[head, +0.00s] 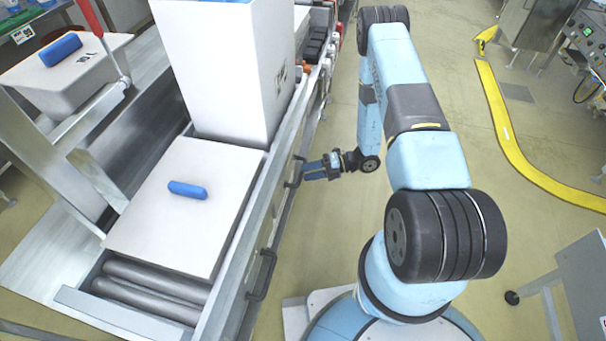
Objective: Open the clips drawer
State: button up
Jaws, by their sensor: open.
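My gripper (310,170), with blue fingers, points left at the side of the conveyor bench, low beside a dark bar handle (296,169). The fingers look open. I cannot tell from this view whether they touch the handle or stand around it. A second dark bar handle (262,274) is on the same bench side, nearer to me. Drawer fronts lie in the narrow side face under the handles and look closed. No label is readable, so I cannot tell which drawer is the clips drawer.
On the roller conveyor (150,288) lies a white box (165,235) with a blue roll (188,189) on it; a tall white box (225,70) stands behind.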

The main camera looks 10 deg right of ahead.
aim_at(302, 174)
jog(key=shift+a+f, duration=0.15)
jog(key=shift+a, duration=0.65)
jog(key=shift+a+f, duration=0.15)
jog(key=shift+a, duration=0.65)
jog(key=shift+c, duration=0.2)
grip_shut()
